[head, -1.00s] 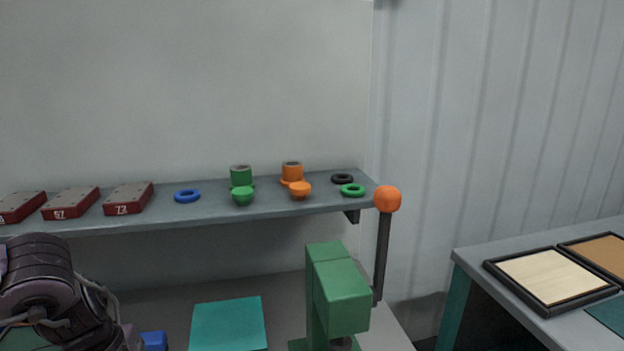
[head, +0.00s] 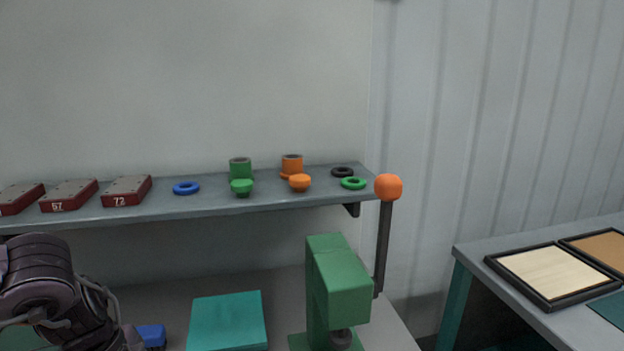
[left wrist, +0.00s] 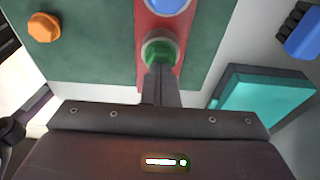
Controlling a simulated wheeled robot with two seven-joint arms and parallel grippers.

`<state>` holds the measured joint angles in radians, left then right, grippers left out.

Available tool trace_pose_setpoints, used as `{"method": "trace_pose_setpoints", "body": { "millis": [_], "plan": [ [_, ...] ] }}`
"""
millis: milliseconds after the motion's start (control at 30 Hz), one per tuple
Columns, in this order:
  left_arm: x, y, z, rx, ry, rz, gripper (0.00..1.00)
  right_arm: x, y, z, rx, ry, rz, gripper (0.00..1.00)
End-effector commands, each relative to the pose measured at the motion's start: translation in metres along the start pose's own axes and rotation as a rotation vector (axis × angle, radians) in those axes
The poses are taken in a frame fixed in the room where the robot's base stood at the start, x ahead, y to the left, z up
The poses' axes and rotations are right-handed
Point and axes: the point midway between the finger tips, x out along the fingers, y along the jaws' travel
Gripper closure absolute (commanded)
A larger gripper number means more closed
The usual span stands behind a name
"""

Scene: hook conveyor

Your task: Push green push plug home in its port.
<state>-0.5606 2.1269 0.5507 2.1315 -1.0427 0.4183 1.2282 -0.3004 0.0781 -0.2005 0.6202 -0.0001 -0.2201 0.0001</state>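In the left wrist view, a green push plug (left wrist: 160,52) sits in a round grey port (left wrist: 147,39) on a red block (left wrist: 174,26). My left gripper (left wrist: 161,69) has its fingers together, with the tips at the near side of the plug. The fingers hide part of the plug and port. I cannot tell whether the tips touch the plug or how deep it sits. In the head view only my left arm shows, at the lower left; its gripper is below the frame. My right gripper is in neither view.
A teal box (left wrist: 262,96) stands right of the red block, with a blue item (left wrist: 303,36) beyond. An orange knob (left wrist: 44,27) lies on the green mat (left wrist: 95,45). A green press (head: 340,288) stands below the shelf (head: 225,207), which holds rings, plugs and red blocks.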

Motion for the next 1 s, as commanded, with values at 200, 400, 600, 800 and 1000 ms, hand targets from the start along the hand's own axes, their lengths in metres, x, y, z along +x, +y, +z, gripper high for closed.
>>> {"method": "trace_pose_setpoints", "body": {
  "millis": [200, 400, 600, 800, 1000],
  "plan": [
    [0.002, 0.001, 0.001, 0.000, -0.001, 0.002, 1.00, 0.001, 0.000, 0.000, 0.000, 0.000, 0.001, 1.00],
    [-0.001, 0.001, 0.000, 0.000, -0.001, 0.003, 1.00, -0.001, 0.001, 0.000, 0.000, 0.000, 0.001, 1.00],
    [-0.016, 0.000, -0.003, 0.000, -0.001, 0.001, 1.00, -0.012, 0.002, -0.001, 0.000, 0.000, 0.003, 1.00],
    [-0.033, 0.000, -0.007, 0.001, -0.001, 0.000, 1.00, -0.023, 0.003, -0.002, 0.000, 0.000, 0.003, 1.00],
    [-0.048, 0.000, -0.010, 0.000, -0.001, 0.000, 1.00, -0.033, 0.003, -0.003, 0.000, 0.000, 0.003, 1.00]
  ]
}}
